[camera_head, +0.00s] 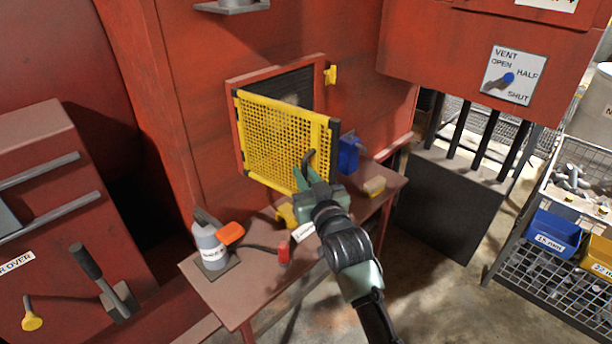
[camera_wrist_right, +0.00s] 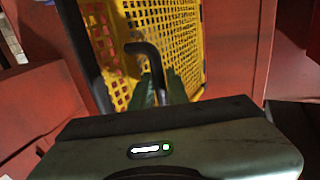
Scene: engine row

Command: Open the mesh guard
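The yellow mesh guard (camera_head: 285,140) stands partly swung out from its red-framed opening (camera_head: 292,85), with its left edge near the frame and its right edge away from it. A dark bent handle (camera_head: 308,157) is on its right side; it also shows in the right wrist view (camera_wrist_right: 146,56). My right gripper (camera_head: 305,176) is at this handle, with its green fingers on both sides of the handle's lower end, apparently closed on it. The fingers (camera_wrist_right: 160,88) partly hide that end in the right wrist view. My left gripper is not in view.
A yellow catch (camera_head: 330,75) is on the right of the opening. Below the guard, a narrow bench (camera_head: 215,290) holds a grey bottle (camera_head: 209,243), a blue bin (camera_head: 348,152) and small items. A vent lever panel (camera_head: 510,75) and a shelf with bins stand right.

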